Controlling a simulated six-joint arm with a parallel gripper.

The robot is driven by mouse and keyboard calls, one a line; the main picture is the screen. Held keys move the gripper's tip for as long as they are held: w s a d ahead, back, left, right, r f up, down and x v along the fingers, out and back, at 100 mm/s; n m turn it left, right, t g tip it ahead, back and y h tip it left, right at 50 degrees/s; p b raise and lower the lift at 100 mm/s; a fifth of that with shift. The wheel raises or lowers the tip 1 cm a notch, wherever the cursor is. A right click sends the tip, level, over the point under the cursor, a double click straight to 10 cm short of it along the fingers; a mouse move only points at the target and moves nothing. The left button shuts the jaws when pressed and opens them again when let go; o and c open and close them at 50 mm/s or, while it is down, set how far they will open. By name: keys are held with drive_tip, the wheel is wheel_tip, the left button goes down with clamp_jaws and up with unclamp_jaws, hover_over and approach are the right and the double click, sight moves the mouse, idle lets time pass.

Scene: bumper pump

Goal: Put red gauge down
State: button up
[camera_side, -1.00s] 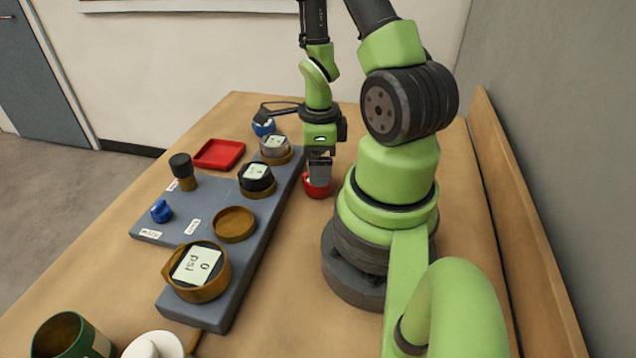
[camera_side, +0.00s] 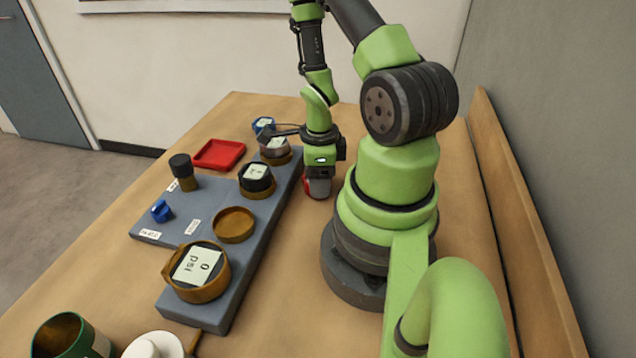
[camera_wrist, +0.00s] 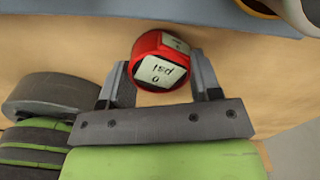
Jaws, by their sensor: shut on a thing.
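The red gauge (camera_wrist: 160,62) has a pale face marked "0 psi" and sits between the two fingers of my gripper (camera_wrist: 162,75) in the wrist view. In the side view the red gauge (camera_side: 307,188) is partly hidden by my gripper (camera_side: 318,180), which is shut on it. The gauge is low at the table top, to the right of the grey-blue board. I cannot tell whether it touches the table.
The grey-blue board (camera_side: 219,206) holds several gauges in brown cups, an empty brown cup (camera_side: 234,224) and a blue knob (camera_side: 161,211). A red tray (camera_side: 218,151) and a blue gauge (camera_side: 262,125) are farther back. A green mug (camera_side: 68,338) stands at front left.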

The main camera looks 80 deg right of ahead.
drive_tip(key=shift+r, duration=0.15)
wheel_tip(320, 180, up, 15)
drive_tip(key=w+d+r+n, duration=0.1)
drive_tip(key=w+d, duration=0.3)
drive_tip(key=w, duration=0.4)
drive_tip(key=w+d+n, duration=0.2)
drive_tip(key=w+n, duration=0.2)
drive_tip(key=w, duration=1.3)
drive_tip(key=f, duration=1.5)
drive_tip(key=shift+a+f, duration=0.25)
drive_tip(key=shift+f, duration=0.05)
drive_tip(key=shift+f, duration=0.1)
